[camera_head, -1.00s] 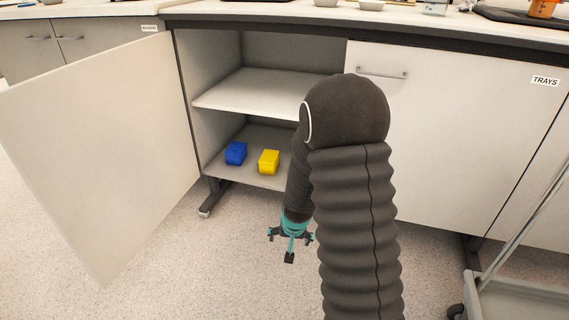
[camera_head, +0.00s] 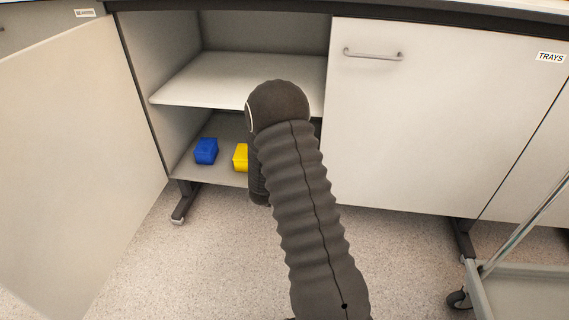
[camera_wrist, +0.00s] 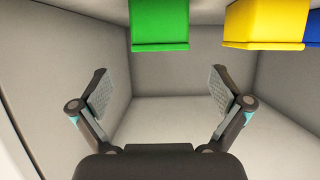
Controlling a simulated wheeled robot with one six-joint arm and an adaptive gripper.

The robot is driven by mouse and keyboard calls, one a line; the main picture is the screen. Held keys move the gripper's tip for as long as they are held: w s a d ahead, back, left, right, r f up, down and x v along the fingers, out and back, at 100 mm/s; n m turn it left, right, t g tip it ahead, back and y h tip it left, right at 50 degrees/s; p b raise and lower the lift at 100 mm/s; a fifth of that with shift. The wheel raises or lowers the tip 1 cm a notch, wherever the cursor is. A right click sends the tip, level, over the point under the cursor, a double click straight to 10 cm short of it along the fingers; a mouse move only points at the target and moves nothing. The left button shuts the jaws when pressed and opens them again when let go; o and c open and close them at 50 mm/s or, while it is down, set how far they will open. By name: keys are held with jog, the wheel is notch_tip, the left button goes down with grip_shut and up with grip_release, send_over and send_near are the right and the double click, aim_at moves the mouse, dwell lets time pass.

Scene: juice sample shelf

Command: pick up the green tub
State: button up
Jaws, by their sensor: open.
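The green tub (camera_wrist: 160,22) shows at the top middle of the wrist view, cut off by the picture edge. In the head view it does not show; my arm covers part of the lower compartment. My gripper (camera_wrist: 160,92) is open and empty, its two fingers spread wide. The tub lies beyond the fingers in the wrist view, roughly centred across their gap and apart from them. In the head view my gripper is hidden behind my arm.
A yellow tub (camera_head: 241,157) and a blue tub (camera_head: 206,151) stand on the cupboard's lower shelf. A middle shelf (camera_head: 230,78) lies above. The cupboard door (camera_head: 70,150) stands open at left; a closed door (camera_head: 430,120) is at right. A trolley (camera_head: 520,290) stands at lower right.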

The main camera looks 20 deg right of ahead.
jog(key=b+x, duration=0.1)
jog(key=x, duration=0.9)
jog(key=shift+f, duration=0.2)
jog(key=c, duration=1.1)
